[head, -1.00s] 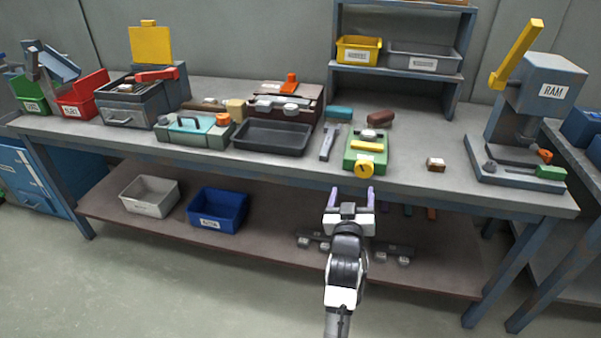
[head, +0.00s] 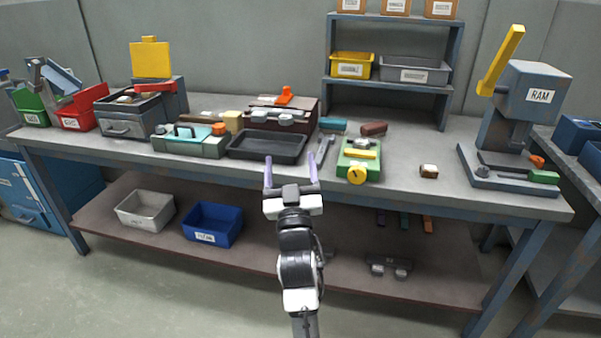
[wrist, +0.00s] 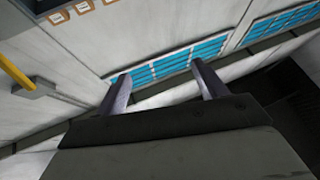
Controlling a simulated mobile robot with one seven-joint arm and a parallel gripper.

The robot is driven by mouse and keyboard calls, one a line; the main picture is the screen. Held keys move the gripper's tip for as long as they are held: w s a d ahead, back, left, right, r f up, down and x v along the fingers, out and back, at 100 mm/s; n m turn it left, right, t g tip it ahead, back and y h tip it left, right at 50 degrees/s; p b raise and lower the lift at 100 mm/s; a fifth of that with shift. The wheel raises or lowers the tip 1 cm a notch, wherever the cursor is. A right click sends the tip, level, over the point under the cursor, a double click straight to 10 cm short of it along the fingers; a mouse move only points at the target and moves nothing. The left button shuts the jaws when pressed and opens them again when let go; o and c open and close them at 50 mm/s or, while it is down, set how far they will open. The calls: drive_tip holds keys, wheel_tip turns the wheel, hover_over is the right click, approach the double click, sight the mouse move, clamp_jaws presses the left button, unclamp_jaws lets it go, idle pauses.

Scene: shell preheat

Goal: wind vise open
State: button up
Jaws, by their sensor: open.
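The vise looks to be the green fixture (head: 345,173) near the bench's front edge, right of centre.
A black tray (head: 268,147) and a grey wrench-like tool (head: 323,149) lie left of the vise. A shelf rack (head: 391,80) rises behind.

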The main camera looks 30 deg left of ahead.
drive_tip(key=shift+s+a+r+y, duration=0.3)
drive_tip(key=shift+s+r+y, duration=0.15)
drive_tip(key=shift+s, duration=0.25)
drive_tip(key=m+g+h+p, duration=0.3)
drive_tip(key=m+h+p, duration=0.5)
drive_tip(key=h+p, duration=0.15)
approach(357, 176)
drive_tip(key=p+x, duration=0.1)
drive_tip(key=x, duration=0.8)
drive_tip(key=shift+w+p, duration=0.2)
drive_tip(key=shift+p, duration=0.15)
drive_tip(key=c, duration=1)
